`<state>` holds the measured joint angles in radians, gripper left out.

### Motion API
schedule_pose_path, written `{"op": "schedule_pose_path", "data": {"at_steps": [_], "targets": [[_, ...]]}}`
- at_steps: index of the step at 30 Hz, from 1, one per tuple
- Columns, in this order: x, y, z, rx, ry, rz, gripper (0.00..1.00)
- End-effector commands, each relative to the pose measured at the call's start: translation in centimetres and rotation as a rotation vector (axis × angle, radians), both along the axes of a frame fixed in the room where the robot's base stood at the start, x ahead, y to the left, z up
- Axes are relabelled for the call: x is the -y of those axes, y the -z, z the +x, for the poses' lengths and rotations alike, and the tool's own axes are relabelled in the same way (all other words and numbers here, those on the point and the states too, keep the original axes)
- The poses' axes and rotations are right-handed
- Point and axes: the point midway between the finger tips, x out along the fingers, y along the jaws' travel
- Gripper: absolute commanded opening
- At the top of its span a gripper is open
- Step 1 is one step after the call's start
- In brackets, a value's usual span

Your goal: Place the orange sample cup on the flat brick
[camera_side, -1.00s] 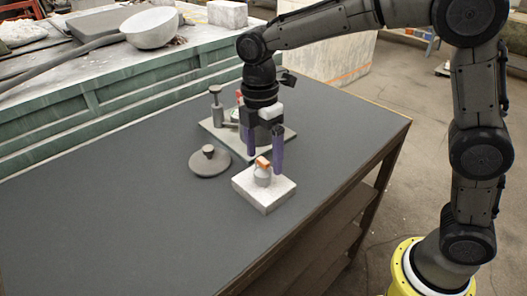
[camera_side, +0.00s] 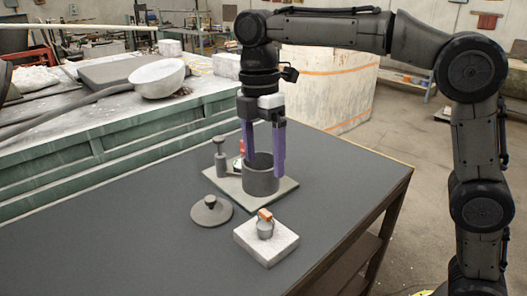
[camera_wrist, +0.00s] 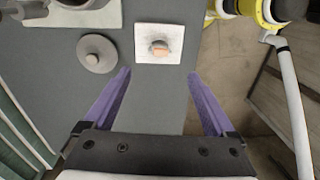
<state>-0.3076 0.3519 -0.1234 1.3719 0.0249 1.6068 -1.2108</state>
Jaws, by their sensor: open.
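The sample cup (camera_side: 265,229) is small and grey with an orange part (camera_side: 264,214) on top. It stands upright on the flat brick (camera_side: 252,240), a pale square block on the dark table. In the wrist view the cup (camera_wrist: 159,47) sits near the middle of the brick (camera_wrist: 143,54). My gripper (camera_side: 264,160) has purple fingers, spread apart with nothing between them. It is above and behind the cup, clear of it. In the wrist view the open fingers (camera_wrist: 160,75) point toward the brick.
A grey cylindrical pot (camera_side: 261,178) stands on a pale plate (camera_side: 283,190) behind the brick, close below my fingers. A post (camera_side: 220,160) stands on that plate. A round grey lid with a knob (camera_side: 211,212) lies left of the brick. The table's left side is clear.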

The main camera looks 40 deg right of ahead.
Motion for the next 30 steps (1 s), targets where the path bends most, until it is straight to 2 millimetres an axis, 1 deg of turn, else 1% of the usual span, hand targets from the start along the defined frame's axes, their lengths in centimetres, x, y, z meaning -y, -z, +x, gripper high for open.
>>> {"op": "schedule_pose_path", "data": {"at_steps": [3,9,11,14,17,18,22,26,27,30], "targets": [[0.0,-0.5,0.0,0.000,0.000,0.000,0.90],[0.2,-0.8,-0.2,0.005,0.015,0.001,0.90],[0.7,-1.0,-0.7,0.017,0.049,0.003,0.90],[2.3,-1.6,-2.3,0.061,0.166,0.010,0.90],[4.4,-1.9,-5.0,0.118,0.344,0.027,0.90],[5.3,-1.8,-6.2,0.145,0.423,0.037,0.90],[7.8,-1.1,-10.1,0.224,0.677,0.076,0.90],[9.9,0.5,-14.1,0.299,0.927,0.130,0.90],[10.4,1.2,-15.3,0.321,1.002,0.150,0.90],[11.5,3.1,-18.1,0.369,1.179,0.200,0.90]]}}
